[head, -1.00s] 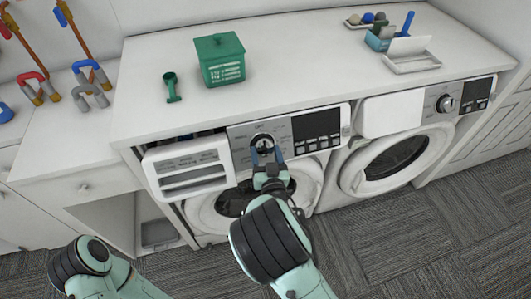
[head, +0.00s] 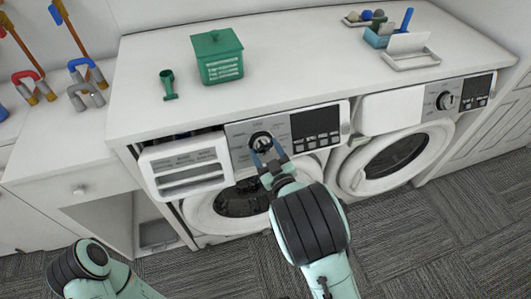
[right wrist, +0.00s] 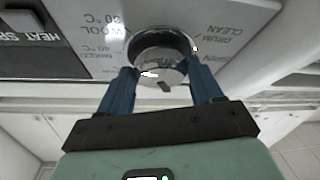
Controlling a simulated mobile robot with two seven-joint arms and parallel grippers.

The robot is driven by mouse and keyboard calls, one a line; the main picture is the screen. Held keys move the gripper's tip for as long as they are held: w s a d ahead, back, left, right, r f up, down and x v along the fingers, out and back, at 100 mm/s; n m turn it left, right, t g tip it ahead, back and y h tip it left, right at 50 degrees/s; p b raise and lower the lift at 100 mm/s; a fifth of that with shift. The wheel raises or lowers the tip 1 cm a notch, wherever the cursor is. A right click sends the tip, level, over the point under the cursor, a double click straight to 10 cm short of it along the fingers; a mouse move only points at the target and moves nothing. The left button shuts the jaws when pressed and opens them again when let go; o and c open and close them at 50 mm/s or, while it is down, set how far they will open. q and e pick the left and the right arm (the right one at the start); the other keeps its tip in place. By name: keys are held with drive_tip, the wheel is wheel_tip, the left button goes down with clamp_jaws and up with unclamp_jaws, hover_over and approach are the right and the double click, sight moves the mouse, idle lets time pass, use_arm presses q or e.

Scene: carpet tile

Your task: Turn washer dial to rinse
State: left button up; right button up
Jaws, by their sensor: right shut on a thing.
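The left washer (head: 243,131) has a round silver dial (head: 261,139) on its control panel. My right gripper (head: 266,152) is shut on the dial, with blue fingers on either side of the knob. In the right wrist view, the dial (right wrist: 160,48) sits between the two fingertips (right wrist: 160,68), and part of its rim is covered by them. Printed labels around the dial include wool and drum clean; I cannot read a rinse label or tell the exact setting. My left gripper is outside the view; only my left arm shows at lower left.
The left washer's detergent drawer (head: 186,168) stands pulled out left of the dial. A second washer (head: 392,160) is on the right. A green box (head: 218,62) and green scoop (head: 168,86) stand on the white counter (head: 300,65). Grey carpet lies in front.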

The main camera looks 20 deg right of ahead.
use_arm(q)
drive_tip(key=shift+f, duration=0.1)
use_arm(e)
drive_tip(key=shift+w+d+r+n+g+y, duration=0.15)
drive_tip(key=shift+n+y, duration=0.35)
drive_tip(key=shift+n, duration=0.6)
drive_tip(key=shift+s+d+n+g+y, duration=0.1)
drive_tip(key=shift+n+g+y, duration=0.3)
drive_tip(key=shift+n, duration=1)
drive_tip(key=o, duration=1.1)
drive_tip(key=shift+w+a, duration=0.1)
drive_tip(key=shift+c, duration=0.2)
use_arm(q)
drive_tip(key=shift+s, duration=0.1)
